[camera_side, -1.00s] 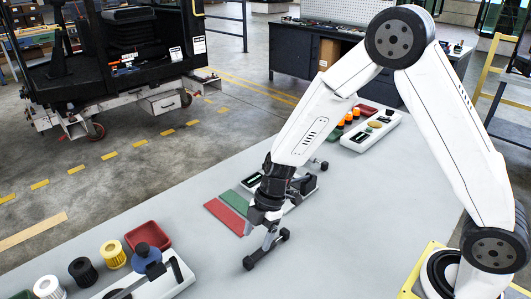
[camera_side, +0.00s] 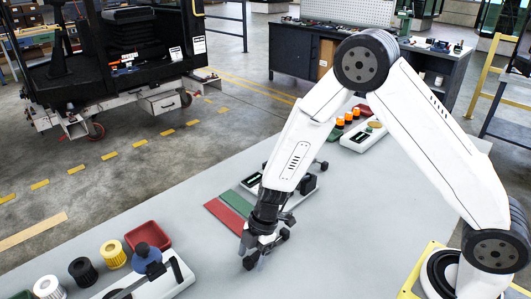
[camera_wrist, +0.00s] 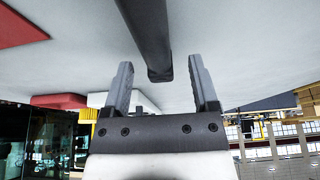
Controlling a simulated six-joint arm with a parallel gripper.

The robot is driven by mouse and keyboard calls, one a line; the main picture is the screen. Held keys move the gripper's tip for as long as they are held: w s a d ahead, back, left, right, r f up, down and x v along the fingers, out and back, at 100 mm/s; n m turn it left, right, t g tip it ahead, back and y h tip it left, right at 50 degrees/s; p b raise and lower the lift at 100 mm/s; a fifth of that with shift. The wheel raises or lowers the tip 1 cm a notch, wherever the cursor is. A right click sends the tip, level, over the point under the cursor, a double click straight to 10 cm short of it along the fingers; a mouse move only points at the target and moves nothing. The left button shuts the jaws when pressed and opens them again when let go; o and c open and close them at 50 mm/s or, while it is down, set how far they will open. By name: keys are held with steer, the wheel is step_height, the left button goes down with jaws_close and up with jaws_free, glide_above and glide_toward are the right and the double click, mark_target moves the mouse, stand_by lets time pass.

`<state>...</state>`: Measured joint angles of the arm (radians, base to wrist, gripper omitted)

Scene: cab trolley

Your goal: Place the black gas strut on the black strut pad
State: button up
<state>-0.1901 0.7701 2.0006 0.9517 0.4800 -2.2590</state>
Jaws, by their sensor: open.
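The black gas strut (camera_side: 249,263) lies on the grey table with a thick knob at each end; its middle is hidden behind my gripper. My gripper (camera_side: 256,256) points down at the strut, with its fingers to either side of it. In the wrist view the strut (camera_wrist: 148,35) runs from the top edge into the gap between the two fingers (camera_wrist: 161,85), which stand apart from it. The red pad (camera_side: 227,216) and the green pad (camera_side: 237,203) lie flat behind my gripper. I cannot make out a black strut pad; my arm may cover it.
A white tray (camera_side: 308,187) with black parts stands behind my arm. At the front left are a red bin (camera_side: 148,232), several filters (camera_side: 83,271) and a white fixture (camera_side: 178,283). The table right of my gripper is clear.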

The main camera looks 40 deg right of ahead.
steer(key=shift+f, duration=0.15)
stand_by(0.4)
jaws_close()
